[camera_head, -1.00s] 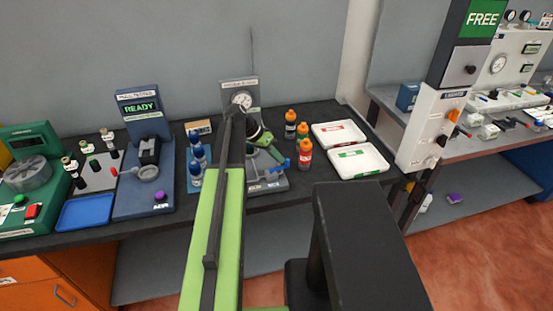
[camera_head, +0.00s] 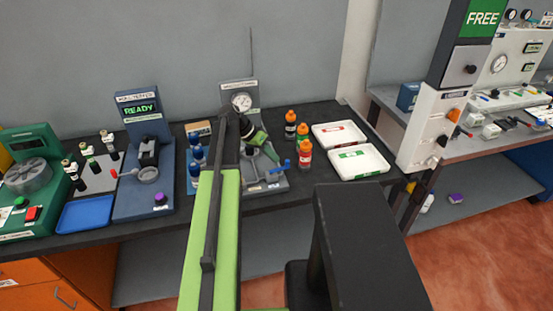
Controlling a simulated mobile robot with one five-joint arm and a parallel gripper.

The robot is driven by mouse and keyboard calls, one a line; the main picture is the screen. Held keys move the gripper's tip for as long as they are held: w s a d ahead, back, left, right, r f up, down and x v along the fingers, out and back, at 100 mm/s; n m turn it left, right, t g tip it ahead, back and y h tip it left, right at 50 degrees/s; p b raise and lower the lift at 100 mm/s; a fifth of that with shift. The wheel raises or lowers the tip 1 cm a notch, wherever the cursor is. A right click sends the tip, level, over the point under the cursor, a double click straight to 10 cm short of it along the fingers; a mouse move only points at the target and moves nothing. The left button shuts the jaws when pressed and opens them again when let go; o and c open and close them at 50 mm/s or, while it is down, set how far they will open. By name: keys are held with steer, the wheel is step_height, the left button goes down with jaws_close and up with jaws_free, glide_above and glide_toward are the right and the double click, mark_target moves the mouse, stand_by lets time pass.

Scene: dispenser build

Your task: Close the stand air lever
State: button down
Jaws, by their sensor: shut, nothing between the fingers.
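The grey test stand (camera_head: 266,181) stands on the dark bench near the middle, with a labelled back panel and a round gauge (camera_head: 241,102). A blue air lever (camera_head: 281,165) sticks out at the right side of its base. My gripper (camera_head: 274,157) is at the end of my green and black wrist, low over the stand and just left of the blue lever. It is shut and empty. The fingertips are small and dark here, so I cannot tell whether they touch the lever. My arm hides the left part of the stand.
Orange-capped bottles (camera_head: 304,153) stand close to the right of the stand, with two white trays (camera_head: 358,174) beyond. Blue bottles (camera_head: 195,172) stand to its left. A blue tester reading READY (camera_head: 141,108) and a blue tray (camera_head: 85,215) are further left.

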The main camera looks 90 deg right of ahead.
steer(key=shift+w+d, duration=0.9)
steer(key=p+v, duration=0.8)
steer(key=v, duration=0.2)
steer(key=shift+a, duration=0.5)
